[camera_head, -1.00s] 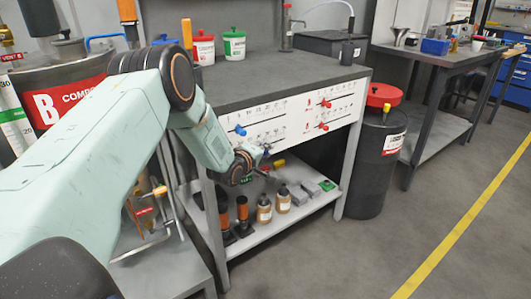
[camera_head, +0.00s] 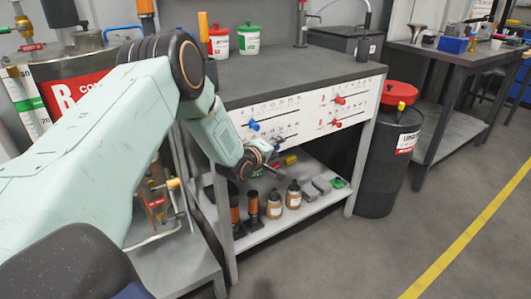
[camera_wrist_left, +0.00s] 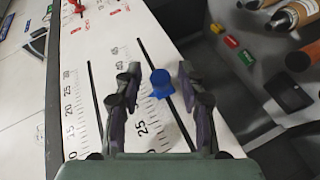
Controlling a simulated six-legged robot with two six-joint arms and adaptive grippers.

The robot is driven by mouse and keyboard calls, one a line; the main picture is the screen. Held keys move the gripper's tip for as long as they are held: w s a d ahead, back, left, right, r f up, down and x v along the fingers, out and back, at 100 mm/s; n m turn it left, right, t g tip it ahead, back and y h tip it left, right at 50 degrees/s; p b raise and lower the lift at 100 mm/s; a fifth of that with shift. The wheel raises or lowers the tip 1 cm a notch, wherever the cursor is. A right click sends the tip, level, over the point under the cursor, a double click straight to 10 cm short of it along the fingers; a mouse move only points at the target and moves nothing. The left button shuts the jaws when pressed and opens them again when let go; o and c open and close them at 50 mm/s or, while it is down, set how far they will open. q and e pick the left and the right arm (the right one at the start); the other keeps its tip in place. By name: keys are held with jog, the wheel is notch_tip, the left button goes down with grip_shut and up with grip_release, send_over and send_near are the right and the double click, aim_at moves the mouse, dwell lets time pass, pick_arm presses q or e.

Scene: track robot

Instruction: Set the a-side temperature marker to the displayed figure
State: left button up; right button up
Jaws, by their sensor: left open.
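A white scale panel (camera_head: 300,112) forms the front of the workbench, with printed number scales and dark slots. A blue marker (camera_head: 253,125) sits on a slot at its left; two red markers, upper (camera_head: 339,99) and lower (camera_head: 336,123), sit further right. My left gripper (camera_head: 280,166) is in front of the panel, below and right of the blue marker. In the left wrist view, my left gripper (camera_wrist_left: 160,71) is open, and the blue marker (camera_wrist_left: 163,84) shows between its fingers, nearer the right one. I cannot tell whether they touch. No readable displayed figure shows. My right gripper is out of view.
Bottles (camera_head: 293,195) and other small items stand on the workbench's lower shelf, under the gripper. A black drum with a red lid (camera_head: 400,92) stands right of the workbench. Floor is clear at right.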

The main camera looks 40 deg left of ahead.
pick_arm(q)
jog(key=v, duration=1.1)
jog(key=shift+s, duration=0.1)
jog(key=shift+s, duration=0.1)
